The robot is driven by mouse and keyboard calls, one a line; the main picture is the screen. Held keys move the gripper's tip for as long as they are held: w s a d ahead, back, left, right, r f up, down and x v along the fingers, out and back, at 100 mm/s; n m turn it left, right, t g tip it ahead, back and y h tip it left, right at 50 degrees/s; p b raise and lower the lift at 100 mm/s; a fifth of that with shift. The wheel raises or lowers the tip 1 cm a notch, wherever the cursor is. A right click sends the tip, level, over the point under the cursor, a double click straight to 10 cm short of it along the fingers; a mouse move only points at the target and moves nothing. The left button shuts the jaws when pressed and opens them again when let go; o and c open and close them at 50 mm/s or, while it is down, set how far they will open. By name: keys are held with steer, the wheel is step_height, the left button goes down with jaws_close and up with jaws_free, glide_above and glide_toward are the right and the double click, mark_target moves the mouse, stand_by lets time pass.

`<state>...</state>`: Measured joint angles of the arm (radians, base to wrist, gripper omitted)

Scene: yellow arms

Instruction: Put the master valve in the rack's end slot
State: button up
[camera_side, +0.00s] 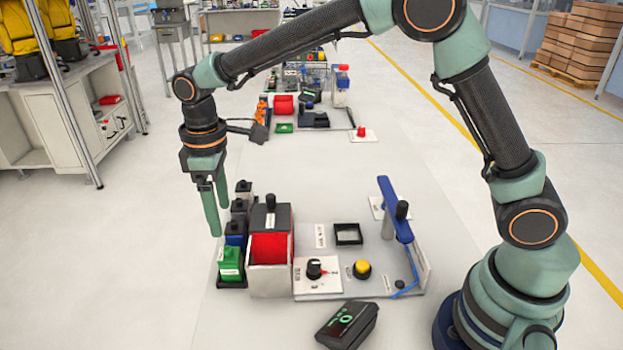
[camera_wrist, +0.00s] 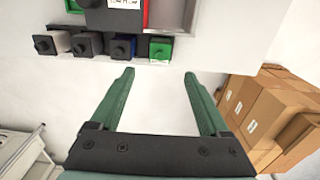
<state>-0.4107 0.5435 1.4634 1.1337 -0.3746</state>
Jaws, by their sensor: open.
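A black rack (camera_side: 232,284) holds a row of small knobbed blocks. From back to front they are a white one (camera_side: 244,188), a black one (camera_side: 239,207), a blue one (camera_side: 235,233) and a green one (camera_side: 230,262). The green block (camera_wrist: 161,48) also shows at the right end of the row in the wrist view. No label readable here tells me which part is the master valve. My gripper (camera_side: 219,220) is open and empty, left of the rack in the side view. In the wrist view its fingers (camera_wrist: 159,72) are apart, with bare surface between them.
A pale housing (camera_side: 270,280) with a red block (camera_side: 269,247) and black knobbed top stands right beside the rack. Further right are a dial plate, a yellow button (camera_side: 362,268) and a blue lever (camera_side: 394,210). A dark display (camera_side: 347,325) lies in front. The surface left of the rack is clear.

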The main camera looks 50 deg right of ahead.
steer(key=s+d+r+m+t, duration=0.35)
steer(key=s+d+r, duration=0.25)
steer(key=d+r, duration=0.45)
steer(key=s+d+m+t, duration=0.2)
steer(key=s+d+m, duration=0.3)
steer(key=s+d, duration=0.3)
steer(key=shift+s+d+f, duration=0.3)
steer(key=shift+s+f, duration=0.1)
steer(key=shift+s, duration=0.25)
